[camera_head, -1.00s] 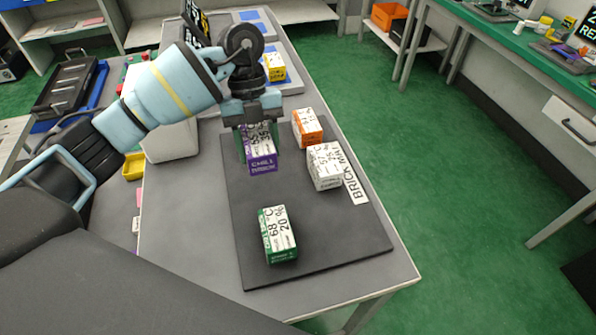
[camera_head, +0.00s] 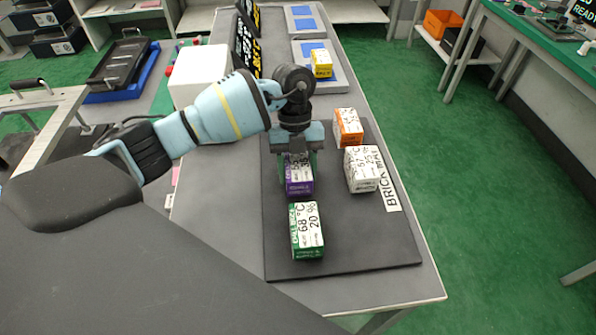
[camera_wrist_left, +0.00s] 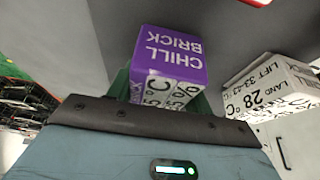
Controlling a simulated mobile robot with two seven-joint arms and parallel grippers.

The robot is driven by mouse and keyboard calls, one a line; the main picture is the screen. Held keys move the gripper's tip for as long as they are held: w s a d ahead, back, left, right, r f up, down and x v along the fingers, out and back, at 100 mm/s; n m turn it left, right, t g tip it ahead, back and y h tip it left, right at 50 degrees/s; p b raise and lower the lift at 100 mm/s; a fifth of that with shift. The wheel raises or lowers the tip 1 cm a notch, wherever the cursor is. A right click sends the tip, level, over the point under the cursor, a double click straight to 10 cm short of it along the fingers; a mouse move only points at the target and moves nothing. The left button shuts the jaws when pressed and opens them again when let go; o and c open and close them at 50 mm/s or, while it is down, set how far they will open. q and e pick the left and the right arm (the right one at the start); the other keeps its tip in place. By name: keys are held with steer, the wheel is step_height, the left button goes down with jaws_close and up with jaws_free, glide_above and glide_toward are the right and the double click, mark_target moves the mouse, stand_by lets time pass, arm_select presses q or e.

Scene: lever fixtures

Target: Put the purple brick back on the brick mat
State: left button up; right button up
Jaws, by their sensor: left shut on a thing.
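My left gripper (camera_head: 298,163) is shut on the purple brick (camera_head: 299,184), pointing down over the dark brick mat (camera_head: 350,240). The brick is between its fingers, behind the green-and-white brick (camera_head: 307,232) and left of the white brick (camera_head: 361,170). I cannot tell whether its underside touches the mat. In the left wrist view the purple brick (camera_wrist_left: 172,55) shows its "CHILL BRICK" face and a white printed side; the fingers are mostly hidden behind it. My right gripper is not in view.
An orange-and-white brick (camera_head: 348,127) stands at the mat's back right. A yellow-and-white brick (camera_head: 321,64) sits on a grey pad at the back. The mat's front right is bare.

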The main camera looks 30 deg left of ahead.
arm_select(q)
steer(key=shift+f, duration=0.4)
steer(key=shift+f, duration=0.1)
steer(key=o, duration=1.3)
steer(key=v, duration=1.2)
steer(key=shift+d, duration=0.1)
